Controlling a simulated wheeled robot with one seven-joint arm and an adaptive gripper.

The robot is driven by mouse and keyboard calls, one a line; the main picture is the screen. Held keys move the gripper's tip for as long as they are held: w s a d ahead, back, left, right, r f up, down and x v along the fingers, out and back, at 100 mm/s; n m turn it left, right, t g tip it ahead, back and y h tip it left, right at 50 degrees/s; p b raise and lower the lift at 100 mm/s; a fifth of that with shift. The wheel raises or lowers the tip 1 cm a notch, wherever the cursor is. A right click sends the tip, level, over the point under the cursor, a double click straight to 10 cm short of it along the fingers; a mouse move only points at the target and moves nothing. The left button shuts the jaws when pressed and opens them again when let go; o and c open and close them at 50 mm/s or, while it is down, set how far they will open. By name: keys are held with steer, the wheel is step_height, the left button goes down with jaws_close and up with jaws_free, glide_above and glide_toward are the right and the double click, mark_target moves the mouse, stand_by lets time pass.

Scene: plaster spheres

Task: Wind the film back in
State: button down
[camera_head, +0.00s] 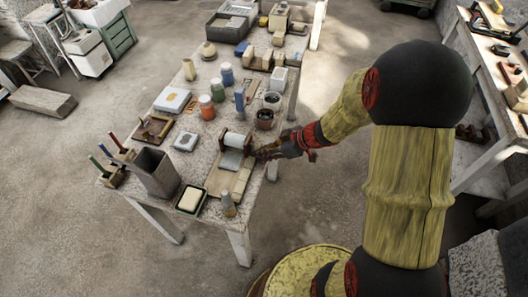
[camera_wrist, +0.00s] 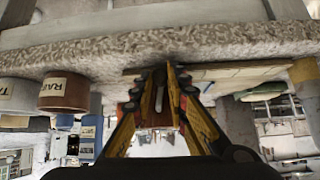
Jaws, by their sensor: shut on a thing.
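A film roll (camera_head: 236,140) sits in a holder at the back end of a wooden board (camera_head: 217,178) on the table. A pale strip of film (camera_head: 230,160) comes off its front and lies over the board. My gripper (camera_head: 262,152) is at the right side of the roll holder, low over the table's right edge. In the wrist view, my gripper (camera_wrist: 167,80) has its two yellow fingers drawn together, shut on a small part at the holder's side, seemingly its crank handle. The fingers mostly hide that part.
A tall grey bin (camera_head: 157,172), a green tray with a pale block (camera_head: 190,199) and a small bottle (camera_head: 228,204) stand near the front.

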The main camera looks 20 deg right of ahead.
steer(key=shift+s, duration=0.1)
stand_by(0.3)
